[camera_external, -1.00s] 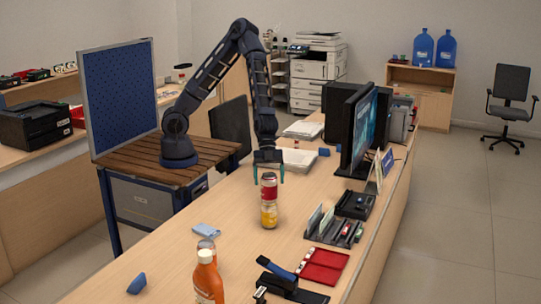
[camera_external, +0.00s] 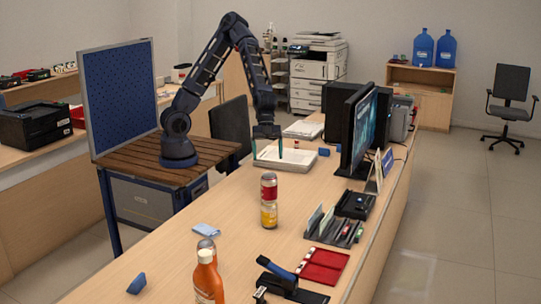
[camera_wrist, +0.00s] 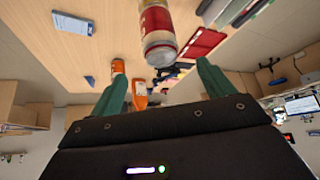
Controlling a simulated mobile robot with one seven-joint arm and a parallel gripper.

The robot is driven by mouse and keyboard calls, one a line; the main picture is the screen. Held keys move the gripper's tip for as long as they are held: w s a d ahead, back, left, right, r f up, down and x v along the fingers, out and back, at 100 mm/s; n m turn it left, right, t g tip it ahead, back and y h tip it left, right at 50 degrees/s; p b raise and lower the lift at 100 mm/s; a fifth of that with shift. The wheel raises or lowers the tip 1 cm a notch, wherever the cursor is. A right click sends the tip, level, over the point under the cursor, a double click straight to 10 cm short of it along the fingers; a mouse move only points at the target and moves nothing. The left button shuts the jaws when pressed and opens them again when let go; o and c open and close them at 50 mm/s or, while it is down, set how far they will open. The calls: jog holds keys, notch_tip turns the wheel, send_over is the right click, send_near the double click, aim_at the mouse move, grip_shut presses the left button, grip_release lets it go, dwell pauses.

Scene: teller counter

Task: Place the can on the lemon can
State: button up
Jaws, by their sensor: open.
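A red can (camera_external: 269,186) stands on top of the yellow lemon can (camera_external: 269,214) on the counter, in the external view. The two look stacked upright, one directly above the other. In the wrist view a can with a red body and silver end (camera_wrist: 157,30) shows at the top, beyond my fingers; the lemon can cannot be clearly told apart there. My gripper (camera_external: 268,151) is open and empty, above and behind the stack, apart from it. Its green fingers (camera_wrist: 163,90) are spread wide in the wrist view.
A blue card-like item (camera_external: 206,230) lies left of the stack. A desk organizer (camera_external: 333,228), red tray (camera_external: 323,266) and stapler (camera_external: 290,285) lie right. A paper stack (camera_external: 286,158) lies behind.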

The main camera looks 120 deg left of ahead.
jog(key=s+a+n+g+y, duration=0.1)
jog(key=s+a+n+y, duration=0.2)
jog(key=s+a+y, duration=0.5)
jog(key=s+a+r+n+t+h, duration=0.1)
jog(key=s+a+r+n, duration=0.3)
jog(key=s+r, duration=0.4)
jog(key=s+a+r+n+t+h, duration=0.1)
jog(key=s+a+r+n, duration=0.3)
jog(key=s+r, duration=0.5)
jog(key=s, duration=0.9)
jog(key=shift+r+n, duration=0.25)
jog(key=shift+n, duration=0.15)
jog(key=shift+a, duration=0.1)
